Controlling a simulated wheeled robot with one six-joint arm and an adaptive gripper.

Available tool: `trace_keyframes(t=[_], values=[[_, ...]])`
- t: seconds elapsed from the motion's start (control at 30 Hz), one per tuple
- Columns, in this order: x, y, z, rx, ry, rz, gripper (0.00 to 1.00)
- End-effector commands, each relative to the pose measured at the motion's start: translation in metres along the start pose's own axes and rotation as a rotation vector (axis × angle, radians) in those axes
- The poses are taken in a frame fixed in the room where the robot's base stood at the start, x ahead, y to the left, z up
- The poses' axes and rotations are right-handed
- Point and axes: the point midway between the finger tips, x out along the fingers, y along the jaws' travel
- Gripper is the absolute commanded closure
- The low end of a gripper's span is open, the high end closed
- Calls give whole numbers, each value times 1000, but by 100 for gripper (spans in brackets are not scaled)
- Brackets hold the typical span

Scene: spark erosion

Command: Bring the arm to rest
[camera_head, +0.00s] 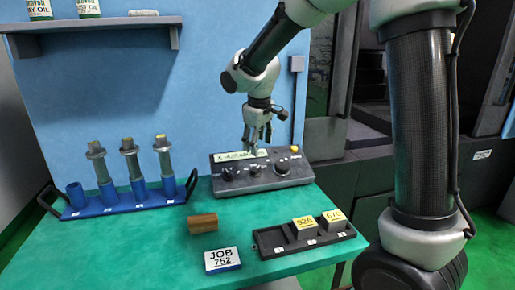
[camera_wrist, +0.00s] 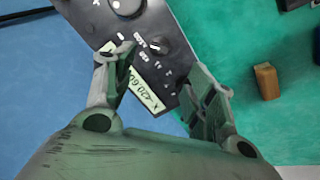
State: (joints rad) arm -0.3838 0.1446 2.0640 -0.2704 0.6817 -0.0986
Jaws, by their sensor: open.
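My gripper (camera_head: 257,143) hangs pointing down from my bent arm, in front of the blue wall and above the back edge of the control box (camera_head: 262,180). In the wrist view my gripper (camera_wrist: 165,95) has its two fingers spread with nothing between them. Behind them lies the control box (camera_wrist: 150,22) with its knobs and a label strip. Whether the fingertips touch the box cannot be told for sure; they appear above it.
A shelf (camera_head: 95,24) with cans is at upper left.

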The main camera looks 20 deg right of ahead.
Motion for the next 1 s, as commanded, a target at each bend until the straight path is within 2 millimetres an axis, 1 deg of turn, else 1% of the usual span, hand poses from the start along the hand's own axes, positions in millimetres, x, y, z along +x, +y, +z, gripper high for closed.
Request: trace_keyframes(t=[0.23,0.27,0.37,0.43,0.47,0.57,0.6,0.67,0.7,0.77,0.8,0.87,0.9,1.0], values=[[0,0,0,4,-2,0,45],[0,0,2,9,-9,-1,45],[5,-7,18,35,-56,-21,45],[10,-17,39,59,-105,-44,45],[7,-21,50,74,-123,-53,45],[-13,-28,97,154,-162,-81,45],[-23,-29,115,189,-170,-89,45],[-37,-30,142,244,-175,-100,45],[-47,-31,160,283,-173,-106,45],[-62,-34,188,341,-165,-114,45],[-72,-36,207,382,-156,-119,45],[-85,-41,234,445,-134,-122,45],[-93,-44,251,484,-116,-121,45],[-109,-50,284,567,-58,-110,45]])
